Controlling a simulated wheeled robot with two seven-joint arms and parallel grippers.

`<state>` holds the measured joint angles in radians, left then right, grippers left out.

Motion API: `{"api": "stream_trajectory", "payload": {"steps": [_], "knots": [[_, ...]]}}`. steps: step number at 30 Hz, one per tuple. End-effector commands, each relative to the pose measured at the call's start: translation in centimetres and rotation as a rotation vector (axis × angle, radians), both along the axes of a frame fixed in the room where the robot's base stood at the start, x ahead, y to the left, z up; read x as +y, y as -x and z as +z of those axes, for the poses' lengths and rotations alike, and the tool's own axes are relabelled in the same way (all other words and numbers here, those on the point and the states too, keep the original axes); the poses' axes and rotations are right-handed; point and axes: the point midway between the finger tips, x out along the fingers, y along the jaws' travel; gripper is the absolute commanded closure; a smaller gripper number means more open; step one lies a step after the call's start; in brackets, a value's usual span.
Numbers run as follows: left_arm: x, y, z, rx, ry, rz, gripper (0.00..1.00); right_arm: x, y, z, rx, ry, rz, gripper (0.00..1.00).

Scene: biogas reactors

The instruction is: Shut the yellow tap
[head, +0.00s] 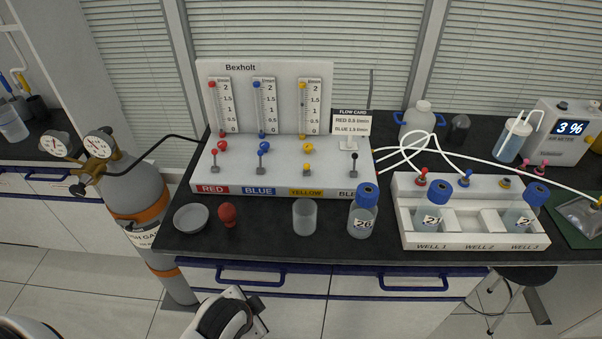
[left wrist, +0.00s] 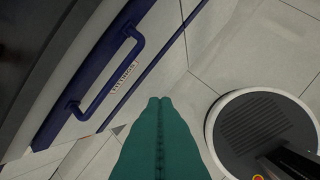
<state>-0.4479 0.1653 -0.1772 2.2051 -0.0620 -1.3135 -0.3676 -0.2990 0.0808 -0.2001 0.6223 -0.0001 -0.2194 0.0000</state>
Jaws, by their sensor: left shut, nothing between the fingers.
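The yellow tap (head: 306,167) is on the white flow panel (head: 330,184), above the YELLOW label. Its small yellow-tipped lever looks low and tipped toward the front, unlike the more upright red tap (head: 215,156) and blue tap (head: 262,156). A round yellow knob (head: 308,149) sits just behind it. My left gripper (left wrist: 160,100) shows in the left wrist view as two green fingers pressed together, empty, beside a blue drawer handle (left wrist: 110,75). It is away from the panel and touches no tap. My right gripper is not in view.
A black-knobbed tap (head: 354,158) stands right of the yellow one. In front are a clear cup (head: 304,217), bottle 26 (head: 363,212), a red bulb (head: 228,214) and a grey dish (head: 191,218). A white well rack (head: 475,242) is at right, a gas cylinder (head: 135,190) at left.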

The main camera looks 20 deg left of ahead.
Motion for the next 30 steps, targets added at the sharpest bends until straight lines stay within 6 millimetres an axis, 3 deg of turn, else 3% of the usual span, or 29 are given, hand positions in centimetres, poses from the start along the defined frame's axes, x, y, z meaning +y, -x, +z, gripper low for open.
{"api": "stream_trajectory", "payload": {"steps": [3, 8, 18, 24, 30], "knots": [[0.2, -3.1, 2.5, -0.096, -0.154, -0.238, 1.00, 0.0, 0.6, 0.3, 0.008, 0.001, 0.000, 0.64], [0.4, -7.8, 4.7, -0.214, -0.430, -0.587, 1.00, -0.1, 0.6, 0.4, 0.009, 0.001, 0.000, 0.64], [0.5, -17.9, 8.6, -0.345, -1.226, -1.299, 1.00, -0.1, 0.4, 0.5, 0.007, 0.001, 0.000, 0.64], [0.6, -22.3, 10.4, -0.309, -1.682, -1.593, 1.00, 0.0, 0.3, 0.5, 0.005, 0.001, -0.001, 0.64], [0.6, -24.7, 11.7, -0.242, -1.979, -1.749, 1.00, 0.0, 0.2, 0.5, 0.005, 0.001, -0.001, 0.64]]}}
